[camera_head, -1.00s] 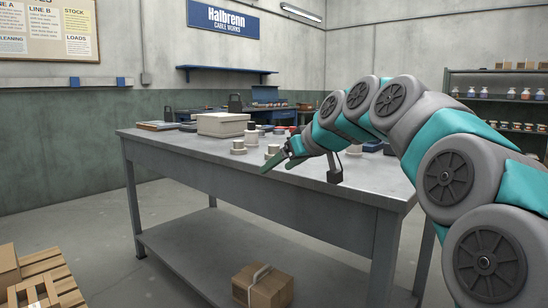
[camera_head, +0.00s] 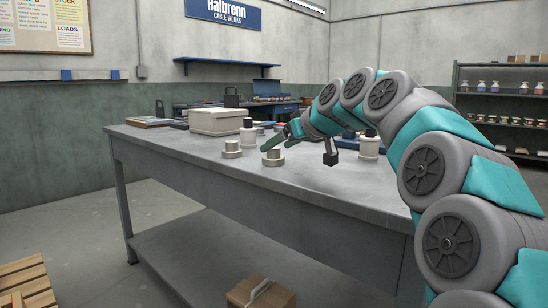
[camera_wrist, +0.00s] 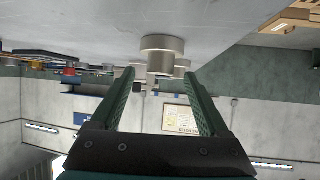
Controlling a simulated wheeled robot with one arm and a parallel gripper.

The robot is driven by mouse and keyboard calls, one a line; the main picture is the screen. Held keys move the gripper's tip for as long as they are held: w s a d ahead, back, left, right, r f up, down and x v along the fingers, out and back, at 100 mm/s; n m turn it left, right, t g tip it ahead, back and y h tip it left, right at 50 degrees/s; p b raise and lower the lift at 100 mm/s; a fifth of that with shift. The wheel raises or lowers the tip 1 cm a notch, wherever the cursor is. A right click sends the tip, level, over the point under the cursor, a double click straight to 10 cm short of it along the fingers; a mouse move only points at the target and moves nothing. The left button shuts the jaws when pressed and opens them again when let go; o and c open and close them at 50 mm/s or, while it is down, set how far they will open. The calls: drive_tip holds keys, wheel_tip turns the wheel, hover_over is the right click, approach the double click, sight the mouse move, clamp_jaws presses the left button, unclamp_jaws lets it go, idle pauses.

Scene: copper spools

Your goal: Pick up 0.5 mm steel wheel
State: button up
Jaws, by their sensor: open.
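Several silvery spools or wheels stand on the grey workbench (camera_head: 215,158). Two low stepped ones are near its front, a left one (camera_head: 232,149) and a right one (camera_head: 273,158). A taller pale one with a dark top (camera_head: 369,147) stands right of my wrist. No size label is legible, so I cannot tell which is the 0.5 mm steel wheel. My gripper (camera_head: 283,140) is open and empty, its green fingers just above and behind the right low spool. In the wrist view, which is upside down, a stepped metal spool (camera_wrist: 162,50) lies ahead between the open fingers (camera_wrist: 158,84).
A beige box (camera_head: 217,121) and flat dark items (camera_head: 150,122) sit at the bench's back left. A cardboard box (camera_head: 262,293) is on the lower shelf. A pallet (camera_head: 22,285) lies at lower left. The bench's front left surface is clear.

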drive_tip(key=shift+x, duration=3.2)
drive_tip(key=shift+c, duration=0.3)
clamp_jaws()
